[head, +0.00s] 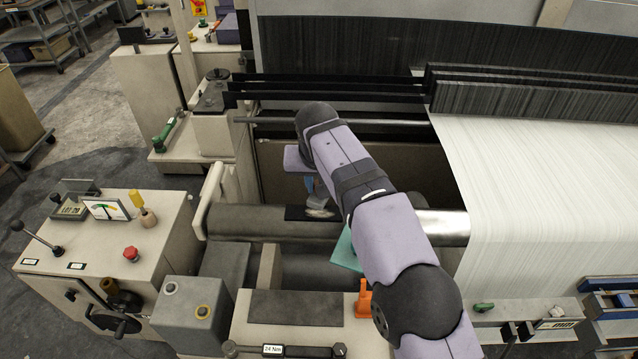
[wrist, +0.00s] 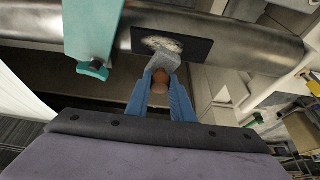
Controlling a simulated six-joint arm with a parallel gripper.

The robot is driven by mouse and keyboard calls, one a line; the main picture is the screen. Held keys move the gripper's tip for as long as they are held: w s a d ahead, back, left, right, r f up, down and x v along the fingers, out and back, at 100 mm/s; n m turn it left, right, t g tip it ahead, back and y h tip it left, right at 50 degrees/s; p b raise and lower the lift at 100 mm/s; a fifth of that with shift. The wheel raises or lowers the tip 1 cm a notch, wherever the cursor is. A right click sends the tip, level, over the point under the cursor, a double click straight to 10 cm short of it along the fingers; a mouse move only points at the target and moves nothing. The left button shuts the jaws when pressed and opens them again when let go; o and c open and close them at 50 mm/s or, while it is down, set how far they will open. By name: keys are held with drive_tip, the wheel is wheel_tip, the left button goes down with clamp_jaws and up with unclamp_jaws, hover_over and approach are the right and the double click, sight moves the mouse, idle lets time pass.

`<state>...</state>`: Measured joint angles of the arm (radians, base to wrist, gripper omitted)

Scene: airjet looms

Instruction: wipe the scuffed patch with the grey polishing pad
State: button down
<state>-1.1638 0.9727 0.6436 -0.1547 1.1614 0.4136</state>
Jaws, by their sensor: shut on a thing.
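My gripper (wrist: 161,84) is shut on the brown knob of the grey polishing pad (wrist: 164,58). The pad points toward a dark rectangular plate (wrist: 198,47) on the metal roller. The scuffed patch (wrist: 160,43) is a pale, streaky smear on that plate. The pad's edge overlaps the lower side of the patch in the wrist view; I cannot tell whether they touch. In the head view my gripper (head: 311,188) hangs just above the dark plate (head: 296,213), and the pad is hard to separate from the pale smear.
A teal piece (wrist: 92,30) lies across the roller beside the plate; it also shows in the head view (head: 345,252), partly behind my arm. An orange part (head: 363,300) stands nearer. White warp sheet (head: 545,180) fills the right. A control box (head: 105,235) stands left.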

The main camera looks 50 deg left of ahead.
sight(319, 204)
drive_tip(key=shift+f+b, duration=0.85)
drive_tip(key=shift+f, duration=0.15)
idle(0.3)
drive_tip(key=s+d+b, duration=0.1)
drive_tip(key=b, duration=0.3)
drive_tip(key=shift+s+d+f, duration=0.1)
drive_tip(key=shift+s+d, duration=0.2)
drive_tip(key=shift+s+d+r+b, duration=0.2)
drive_tip(key=shift+s+d+b, duration=0.4)
drive_tip(key=shift+b, duration=0.45)
drive_tip(key=shift+f, duration=0.15)
drive_tip(key=shift+p, duration=0.5)
drive_tip(key=shift+w+a+p, duration=0.1)
drive_tip(key=shift+w+p, duration=0.05)
drive_tip(key=shift+p, duration=0.2)
drive_tip(key=w+a+p, duration=0.2)
drive_tip(key=p, duration=0.4)
drive_tip(key=shift+w+a+p, duration=0.15)
drive_tip(key=shift+w+p, duration=0.05)
drive_tip(key=shift+p, duration=0.4)
drive_tip(key=shift+f, duration=0.15)
